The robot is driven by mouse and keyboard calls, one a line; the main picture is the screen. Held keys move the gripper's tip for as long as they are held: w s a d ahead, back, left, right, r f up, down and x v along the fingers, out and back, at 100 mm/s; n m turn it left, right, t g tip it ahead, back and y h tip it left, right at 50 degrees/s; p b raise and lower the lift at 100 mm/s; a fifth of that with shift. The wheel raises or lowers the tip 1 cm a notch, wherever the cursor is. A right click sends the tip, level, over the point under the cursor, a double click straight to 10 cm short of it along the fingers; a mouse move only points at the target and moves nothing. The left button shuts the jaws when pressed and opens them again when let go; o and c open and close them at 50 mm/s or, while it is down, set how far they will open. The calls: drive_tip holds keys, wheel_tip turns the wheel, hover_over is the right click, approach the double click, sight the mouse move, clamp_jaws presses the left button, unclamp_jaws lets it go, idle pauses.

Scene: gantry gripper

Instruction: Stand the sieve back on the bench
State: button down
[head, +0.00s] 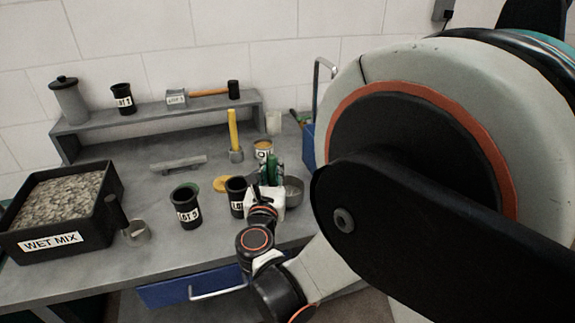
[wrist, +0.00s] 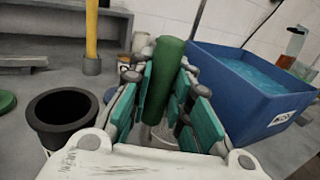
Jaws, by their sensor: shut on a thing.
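My gripper (head: 270,170) is over the front right of the grey bench (head: 160,250). In the wrist view, its teal-padded fingers (wrist: 160,85) are shut around an upright green cylinder (wrist: 168,62), which looks like the sieve's handle. In the head view, a grey round pan (head: 293,190) shows just right of my gripper; it looks like the sieve's body, but the join is hidden. Whether its base touches the bench cannot be told.
Black pots (head: 186,207) and (head: 236,194) stand close left of my gripper. The blue bin (wrist: 240,85) is at right.

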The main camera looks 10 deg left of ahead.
wheel_tip(320, 180, down, 3)
drive_tip(key=shift+r+b, duration=0.15)
drive_tip(key=shift+b, duration=0.4)
drive_tip(key=shift+r, duration=0.15)
drive_tip(key=c, duration=1.5)
unclamp_jaws()
